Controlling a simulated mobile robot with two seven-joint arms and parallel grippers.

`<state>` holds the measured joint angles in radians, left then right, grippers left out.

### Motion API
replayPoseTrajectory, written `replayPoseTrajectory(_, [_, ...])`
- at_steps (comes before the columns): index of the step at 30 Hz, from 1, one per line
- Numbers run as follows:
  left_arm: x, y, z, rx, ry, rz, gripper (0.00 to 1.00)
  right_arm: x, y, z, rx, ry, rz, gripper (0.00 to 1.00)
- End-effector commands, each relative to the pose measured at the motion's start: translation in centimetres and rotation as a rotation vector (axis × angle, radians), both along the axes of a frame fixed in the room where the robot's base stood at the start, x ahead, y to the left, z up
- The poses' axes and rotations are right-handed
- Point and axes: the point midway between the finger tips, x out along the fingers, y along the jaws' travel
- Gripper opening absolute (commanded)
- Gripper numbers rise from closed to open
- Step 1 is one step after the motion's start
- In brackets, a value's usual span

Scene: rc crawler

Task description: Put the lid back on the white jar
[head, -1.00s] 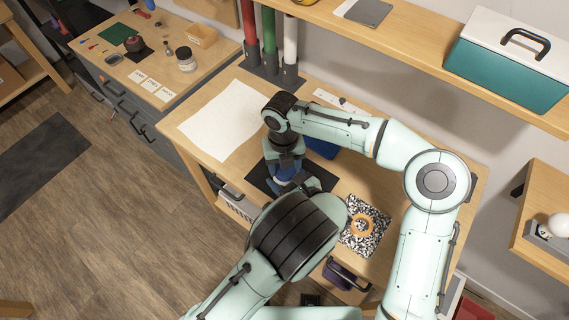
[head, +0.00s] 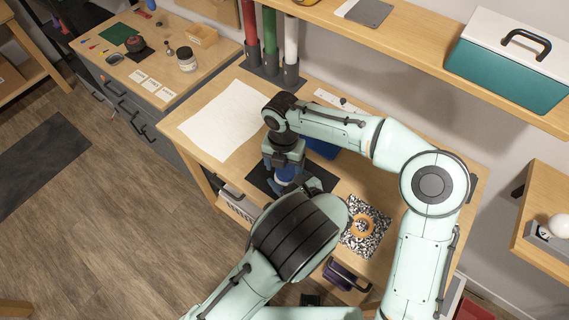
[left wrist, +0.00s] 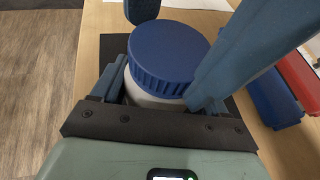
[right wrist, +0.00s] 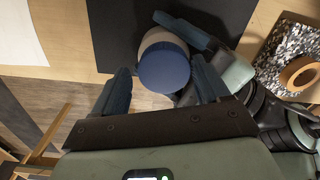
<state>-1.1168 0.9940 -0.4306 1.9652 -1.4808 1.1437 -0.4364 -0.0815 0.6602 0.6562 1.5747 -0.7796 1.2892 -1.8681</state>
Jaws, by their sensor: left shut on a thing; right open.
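The white jar (left wrist: 142,95) stands upright on a black mat (right wrist: 110,35). Its blue lid (left wrist: 168,50) rests on top, and the lid also shows in the right wrist view (right wrist: 163,68). My left gripper (left wrist: 157,92) is shut on the jar body, one finger on each side below the lid. My right gripper (right wrist: 163,85) is open above the jar, its fingers apart on either side of the lid. In the head view, my right gripper (head: 286,165) points down over the jar and my left arm hides part of it. Whether the lid is screwed tight cannot be told.
A blue bin (left wrist: 262,98) and a red bin (left wrist: 298,75) stand close beside the jar. An orange ring (head: 362,225) lies on a speckled mat (head: 378,240) to the right. A white sheet (head: 225,120) covers the table's left, otherwise free. A shelf (head: 440,60) overhangs behind.

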Motion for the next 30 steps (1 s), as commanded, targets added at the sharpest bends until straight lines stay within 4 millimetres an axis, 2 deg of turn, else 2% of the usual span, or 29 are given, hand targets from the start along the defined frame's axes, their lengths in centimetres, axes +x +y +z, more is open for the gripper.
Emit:
replayPoseTrajectory(8, [0.1,0.6,0.0,0.005,-0.002,0.013,0.00,-0.1,-0.4,0.1,-0.012,0.008,-0.004,0.84])
replayPoseTrajectory(15, [0.1,0.6,-0.1,0.006,0.001,0.012,0.00,0.0,-0.2,3.2,-0.008,0.004,-0.003,0.84])
replayPoseTrajectory(19, [0.1,0.4,0.0,0.004,-0.001,0.010,0.00,0.0,-0.2,4.3,-0.008,0.004,-0.003,0.84])
replayPoseTrajectory(27, [0.1,0.3,0.0,0.003,0.000,0.007,0.00,0.0,-0.1,4.5,-0.006,0.004,-0.002,0.84])
replayPoseTrajectory(28, [0.1,0.3,0.0,0.002,-0.001,0.006,0.00,0.0,-0.1,4.5,-0.006,0.004,-0.002,0.81])
replayPoseTrajectory(30, [0.1,0.3,0.0,0.002,-0.001,0.006,0.00,-0.1,0.1,4.5,-0.005,0.007,-0.004,0.81])
